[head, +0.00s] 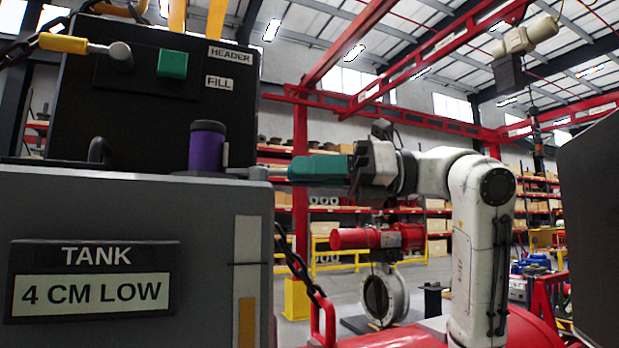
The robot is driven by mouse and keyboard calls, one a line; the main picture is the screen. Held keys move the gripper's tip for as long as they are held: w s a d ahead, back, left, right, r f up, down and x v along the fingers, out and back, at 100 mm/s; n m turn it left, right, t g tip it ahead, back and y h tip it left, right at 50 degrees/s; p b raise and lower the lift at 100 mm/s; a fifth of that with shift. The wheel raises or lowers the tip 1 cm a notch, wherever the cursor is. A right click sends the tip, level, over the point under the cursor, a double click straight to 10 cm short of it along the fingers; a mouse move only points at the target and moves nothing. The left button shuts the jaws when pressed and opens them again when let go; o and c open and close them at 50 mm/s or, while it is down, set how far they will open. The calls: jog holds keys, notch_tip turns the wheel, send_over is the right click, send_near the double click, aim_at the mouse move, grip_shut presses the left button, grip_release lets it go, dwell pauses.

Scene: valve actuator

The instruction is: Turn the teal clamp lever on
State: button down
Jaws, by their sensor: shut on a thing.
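The teal clamp lever (316,168) sticks out to the right from the upper right edge of the grey tank box, on a short metal rod. It lies about level. My gripper (352,166) comes from the right and is shut on the lever's right end. The jaws hide that end. The lever's pivot is partly hidden behind the box's edge.
The grey box carries a sign (93,282) reading "TANK 4 CM LOW". A purple knob (207,147) stands on top. A red valve actuator (378,237) sits below my arm.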

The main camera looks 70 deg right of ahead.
jog(key=shift+w+d+r+n+y, duration=0.1)
jog(key=shift+d+n+y, duration=0.1)
jog(key=shift+n+y, duration=0.15)
jog(key=c, duration=1)
grip_release()
jog(key=b+v, duration=0.2)
jog(key=v, duration=0.8)
jog(key=shift+s+d+r, duration=0.1)
jog(key=shift+s+d, duration=0.2)
